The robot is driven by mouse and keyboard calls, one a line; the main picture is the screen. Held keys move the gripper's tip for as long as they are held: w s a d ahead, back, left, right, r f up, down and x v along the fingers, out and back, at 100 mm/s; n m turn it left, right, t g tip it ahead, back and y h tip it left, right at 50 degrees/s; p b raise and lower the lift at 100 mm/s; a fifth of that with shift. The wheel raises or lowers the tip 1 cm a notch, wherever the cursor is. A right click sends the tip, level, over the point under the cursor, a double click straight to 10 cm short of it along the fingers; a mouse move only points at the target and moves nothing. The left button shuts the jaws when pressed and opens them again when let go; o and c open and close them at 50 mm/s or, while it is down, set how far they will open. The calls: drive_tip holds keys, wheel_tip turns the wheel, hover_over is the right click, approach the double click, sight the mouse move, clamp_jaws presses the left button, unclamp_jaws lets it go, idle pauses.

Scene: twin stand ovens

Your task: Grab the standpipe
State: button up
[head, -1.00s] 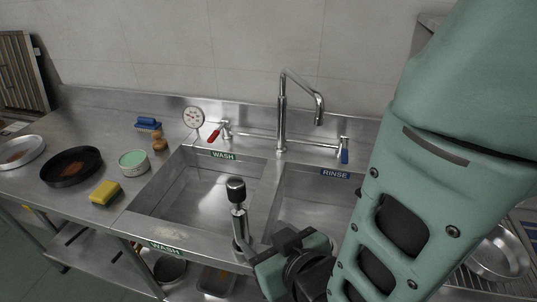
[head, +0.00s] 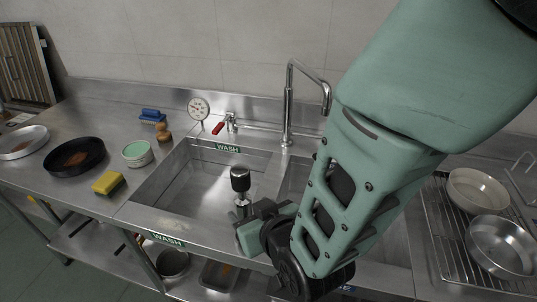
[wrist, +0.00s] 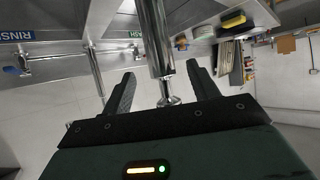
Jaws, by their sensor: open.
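In the wrist view the standpipe (wrist: 153,32) runs down from the top edge into the space between the two black fingers of my gripper (wrist: 161,70). The fingers are apart, with a gap showing on each side of the tube. The lower part of the standpipe is hidden in the head view.
The wash basin (head: 190,190) is open to the left. The tap (head: 288,100) rises behind. Bowls (head: 478,190) sit on the right rack.

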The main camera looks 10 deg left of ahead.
sight(247, 208)
drive_tip(key=shift+p+x, duration=1.4)
drive_tip(key=shift+x, duration=1.25)
drive_tip(key=shift+s+f, duration=0.1)
drive_tip(key=shift+c, duration=0.3)
drive_tip(key=c, duration=1.1)
drive_tip(key=shift+c, duration=0.2)
